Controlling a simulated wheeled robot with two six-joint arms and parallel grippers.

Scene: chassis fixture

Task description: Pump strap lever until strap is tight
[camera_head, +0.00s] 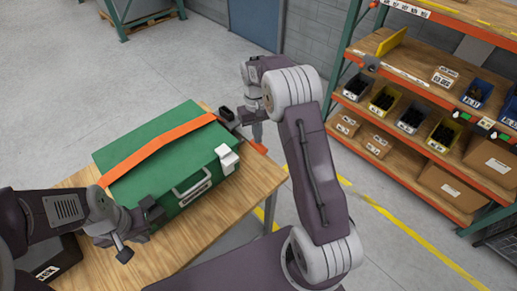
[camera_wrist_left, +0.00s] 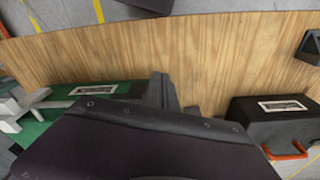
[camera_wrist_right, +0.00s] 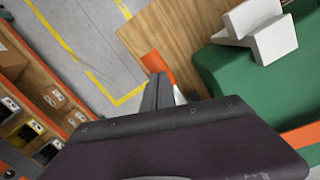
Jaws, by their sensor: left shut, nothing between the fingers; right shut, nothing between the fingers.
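A green case (camera_head: 170,160) stands on the wooden table, with an orange strap (camera_head: 160,146) running over its lid. Near the case's right side an orange strap end (camera_head: 258,148) shows at my right gripper (camera_head: 259,135); in the right wrist view an orange piece (camera_wrist_right: 157,66) lies by the fingertips. Contact cannot be told. A dark ratchet-like part (camera_head: 227,113) sits at the strap's far end. My right gripper is shut and empty. My left gripper (camera_head: 124,250) is shut and empty in front of the case, over the table; its fingers also show in the left wrist view (camera_wrist_left: 161,90).
A white block-shaped part (camera_head: 227,160) and a handle (camera_head: 192,186) are on the case's front. A black case (camera_wrist_left: 283,120) with an orange handle lies at the table's left end. A shelf rack (camera_head: 430,100) with bins and boxes stands right. Bare table (camera_head: 225,215) lies in front.

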